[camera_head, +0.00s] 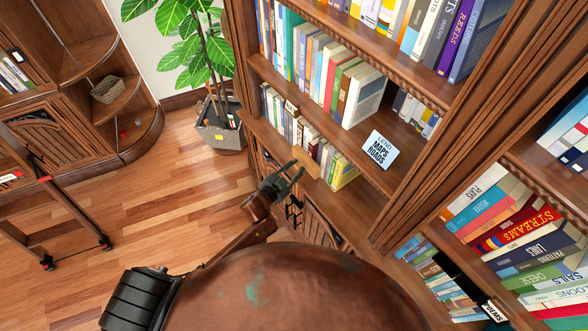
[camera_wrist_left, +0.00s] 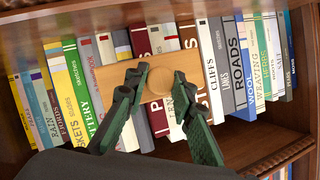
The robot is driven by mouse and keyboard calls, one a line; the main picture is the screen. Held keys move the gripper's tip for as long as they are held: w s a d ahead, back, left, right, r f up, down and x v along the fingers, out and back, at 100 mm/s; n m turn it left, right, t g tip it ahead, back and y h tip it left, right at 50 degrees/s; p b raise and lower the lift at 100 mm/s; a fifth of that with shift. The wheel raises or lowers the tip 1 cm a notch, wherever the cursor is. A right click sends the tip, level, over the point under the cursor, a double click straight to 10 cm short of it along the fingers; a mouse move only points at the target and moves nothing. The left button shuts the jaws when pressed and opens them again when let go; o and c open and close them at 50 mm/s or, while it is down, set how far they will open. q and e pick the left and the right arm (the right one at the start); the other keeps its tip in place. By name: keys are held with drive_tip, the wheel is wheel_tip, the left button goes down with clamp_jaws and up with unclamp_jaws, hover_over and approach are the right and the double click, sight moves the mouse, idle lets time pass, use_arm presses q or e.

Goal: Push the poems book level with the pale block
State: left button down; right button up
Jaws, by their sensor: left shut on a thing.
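My left gripper (camera_wrist_left: 160,78) is shut on the round knob of the pale wooden block (camera_wrist_left: 112,75). The block lies across several upright spines in the left wrist view, against or just in front of them. In the head view my left gripper (camera_head: 290,172) reaches the lower shelf, with the pale block (camera_head: 308,163) at its fingertips. My right gripper is not in view.
A sign reading "Maps Roads" (camera_head: 380,150) sits on the shelf edge above and right of my gripper. A potted plant (camera_head: 217,125) stands left of the bookcase. The wooden floor (camera_head: 165,190) between is clear.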

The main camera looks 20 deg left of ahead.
use_arm(q)
drive_tip(key=shift+w+d, duration=0.5)
drive_tip(key=shift+w, duration=0.1)
drive_tip(key=shift+w+d, duration=0.15)
drive_tip(key=shift+w, duration=0.1)
idle(0.3)
drive_tip(key=shift+s+a+p, duration=0.75)
drive_tip(key=shift+s+a, duration=0.35)
drive_tip(key=shift+s, duration=0.25)
drive_tip(key=shift+s+a+p, duration=0.65)
drive_tip(key=shift+s+a, duration=0.45)
drive_tip(key=shift+s, duration=0.3)
